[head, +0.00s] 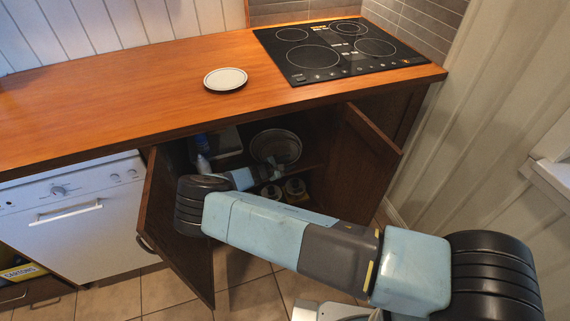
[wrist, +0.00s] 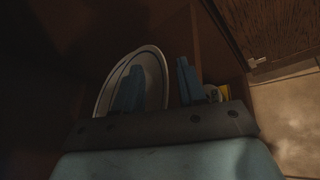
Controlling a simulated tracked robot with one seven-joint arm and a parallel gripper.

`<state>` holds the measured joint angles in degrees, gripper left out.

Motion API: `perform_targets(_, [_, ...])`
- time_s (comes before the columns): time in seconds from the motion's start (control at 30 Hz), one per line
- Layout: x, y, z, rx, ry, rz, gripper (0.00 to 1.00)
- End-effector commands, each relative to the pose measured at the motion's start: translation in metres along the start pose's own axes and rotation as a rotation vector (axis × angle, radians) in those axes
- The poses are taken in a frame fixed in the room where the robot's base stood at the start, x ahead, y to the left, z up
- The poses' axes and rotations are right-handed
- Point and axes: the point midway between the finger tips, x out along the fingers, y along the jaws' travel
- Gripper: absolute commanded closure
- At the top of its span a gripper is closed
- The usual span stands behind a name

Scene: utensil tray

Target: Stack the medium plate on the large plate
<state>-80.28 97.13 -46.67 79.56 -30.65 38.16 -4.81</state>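A white plate with a dark rim line (head: 225,79) lies flat on the wooden counter. In the open cabinet below, a round greyish dish (head: 276,146) shows beyond my arm. The wrist view shows a pale plate with a dark rim line (wrist: 156,75), seen steeply tilted, probably this same dish. Which plate is medium and which is large I cannot tell. My gripper (wrist: 160,85) is inside the cabinet with its two blue fingers apart. The left finger overlaps the plate in the picture, and the plate's right edge shows between the fingers. Contact cannot be made out.
The cabinet doors (head: 168,220) (head: 365,155) stand open on both sides of my arm. A blue-capped bottle (head: 201,146) and jars (head: 295,190) are near the dish. A black cooktop (head: 340,50) covers the counter's right; the left counter is clear.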

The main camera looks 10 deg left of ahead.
Motion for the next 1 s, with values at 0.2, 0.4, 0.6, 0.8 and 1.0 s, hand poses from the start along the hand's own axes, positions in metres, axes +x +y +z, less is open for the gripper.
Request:
perform_targets(0.2, [0.0,0.0,0.0002,0.0,0.0,0.0,0.82])
perform_targets(0.4, [0.0002,-0.0005,0.0001,0.0,0.0,-0.001,1.0])
perform_targets(0.6, [0.0004,-0.0012,0.0,0.0,0.0,-0.002,1.0])
perform_targets(0.8, [0.001,-0.0015,-0.0002,-0.001,0.0,-0.003,1.0])
perform_targets(1.0, [0.0032,0.0035,-0.0034,0.0,-0.001,-0.005,1.0])
